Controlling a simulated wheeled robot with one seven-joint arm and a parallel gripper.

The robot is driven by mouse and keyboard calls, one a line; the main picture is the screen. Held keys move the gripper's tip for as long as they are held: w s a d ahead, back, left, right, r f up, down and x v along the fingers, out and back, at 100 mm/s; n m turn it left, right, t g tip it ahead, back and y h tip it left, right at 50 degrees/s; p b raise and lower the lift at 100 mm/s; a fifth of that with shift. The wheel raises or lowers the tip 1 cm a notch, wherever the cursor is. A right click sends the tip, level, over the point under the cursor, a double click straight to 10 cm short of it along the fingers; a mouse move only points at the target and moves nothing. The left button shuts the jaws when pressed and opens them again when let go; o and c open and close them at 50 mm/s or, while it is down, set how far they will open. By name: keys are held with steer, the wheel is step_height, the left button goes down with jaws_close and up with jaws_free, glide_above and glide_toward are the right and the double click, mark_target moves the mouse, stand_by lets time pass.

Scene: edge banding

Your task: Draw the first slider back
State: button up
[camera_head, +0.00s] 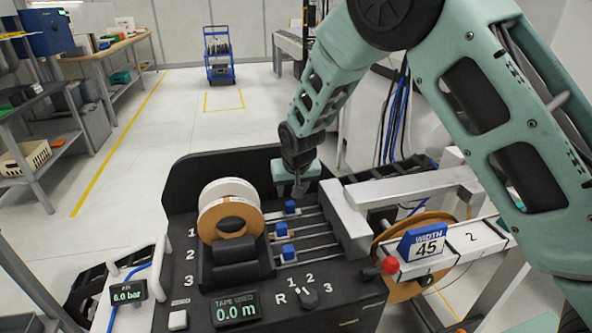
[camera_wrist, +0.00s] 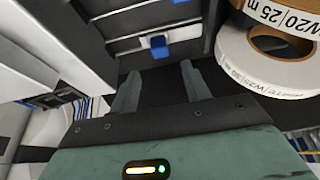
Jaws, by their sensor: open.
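Three small blue sliders sit on metal rails between the tape rolls and a grey block. The farthest, beside the number 1 row, is the first slider (camera_head: 290,207); the others are the second slider (camera_head: 281,229) and third slider (camera_head: 287,252). My gripper (camera_head: 290,193) points down just above and behind the first slider, at the back of the black panel. In the wrist view my gripper (camera_wrist: 160,76) is open and empty. A blue slider (camera_wrist: 158,47), apparently the first, lies just beyond the gap between the fingertips, apart from them.
White and brown tape rolls (camera_head: 229,207) stand left of the rails, close to my gripper. The grey block (camera_head: 346,218) bounds the rails on the right. A dial (camera_head: 305,294) and tape display (camera_head: 236,308) are in front.

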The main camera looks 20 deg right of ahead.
steer(key=v, duration=1)
steer(key=shift+b, duration=0.4)
steer(key=shift+s, duration=0.1)
steer(key=shift+c, duration=0.4)
